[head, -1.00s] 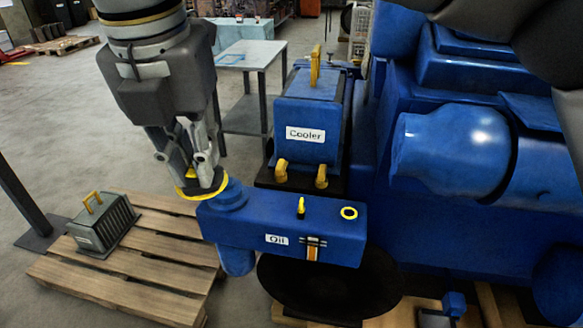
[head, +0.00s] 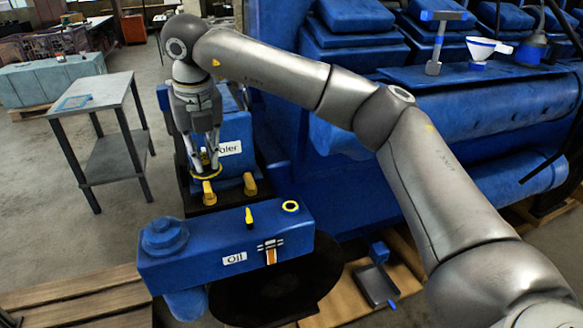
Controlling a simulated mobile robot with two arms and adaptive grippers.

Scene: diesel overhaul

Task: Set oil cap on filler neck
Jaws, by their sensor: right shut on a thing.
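My right gripper (head: 205,160) points down and is shut on the oil cap (head: 207,174), a round piece with a yellow rim and a yellow top grip. It holds the cap in front of the blue cooler and hides part of its label. The blue oil housing (head: 190,258), labelled "Oil", lies nearer the camera. On its top right is a yellow-ringed dark opening (head: 291,206), which looks like the filler neck. The cap is apart from this ring, up and to its left in the picture. My left gripper is not in view.
The cooler (head: 236,136) has yellow fittings (head: 250,184) at its front. A yellow handle (head: 249,216) stands beside the ring. A blue round boss (head: 163,236) rises at the housing's left end. A grey table (head: 103,95) stands left. The engine (head: 460,120) fills the right.

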